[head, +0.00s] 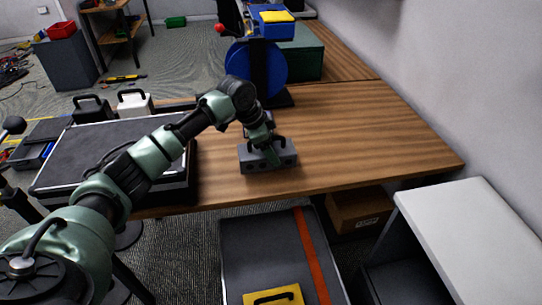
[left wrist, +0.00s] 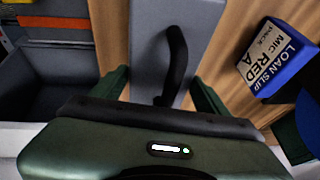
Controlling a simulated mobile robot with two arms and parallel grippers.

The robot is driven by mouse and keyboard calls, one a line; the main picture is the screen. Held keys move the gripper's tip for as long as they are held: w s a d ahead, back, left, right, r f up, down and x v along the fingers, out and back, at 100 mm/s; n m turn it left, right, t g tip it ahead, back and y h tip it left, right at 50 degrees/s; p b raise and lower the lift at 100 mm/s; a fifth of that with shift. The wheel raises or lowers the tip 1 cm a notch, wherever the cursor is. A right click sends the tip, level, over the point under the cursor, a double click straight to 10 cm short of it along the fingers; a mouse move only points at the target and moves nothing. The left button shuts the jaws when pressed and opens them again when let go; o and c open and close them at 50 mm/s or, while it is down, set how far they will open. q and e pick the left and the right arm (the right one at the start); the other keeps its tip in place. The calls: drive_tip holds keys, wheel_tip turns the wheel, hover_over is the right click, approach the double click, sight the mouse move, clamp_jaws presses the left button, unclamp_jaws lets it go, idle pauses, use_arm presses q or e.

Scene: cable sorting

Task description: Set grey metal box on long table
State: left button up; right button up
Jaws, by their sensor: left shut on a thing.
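The grey metal box (head: 252,162), with a black handle on its top, is at the near part of the long wooden table (head: 345,130), close to the front edge. Whether it rests on the wood or hangs just above it, I cannot tell. My left gripper (head: 271,152) reaches down from above and is shut on the box. In the left wrist view the grey box (left wrist: 146,35) and its black handle lie between the green fingers of my left gripper (left wrist: 160,92). My right gripper is in neither view.
A blue reel (head: 240,66) and a dark green box (head: 304,52) stand farther back on the table. A dark flat-topped unit (head: 85,150) adjoins its left. A yellow case (head: 273,297) is below in front. The table's right part is bare. A blue labelled box (left wrist: 278,58) shows in the wrist view.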

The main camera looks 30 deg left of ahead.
sight(257, 155)
use_arm(q)
drive_tip(key=shift+f, duration=1.85)
drive_tip(key=o, duration=2.1)
drive_tip(key=shift+s+f, duration=0.1)
drive_tip(key=v, duration=1.2)
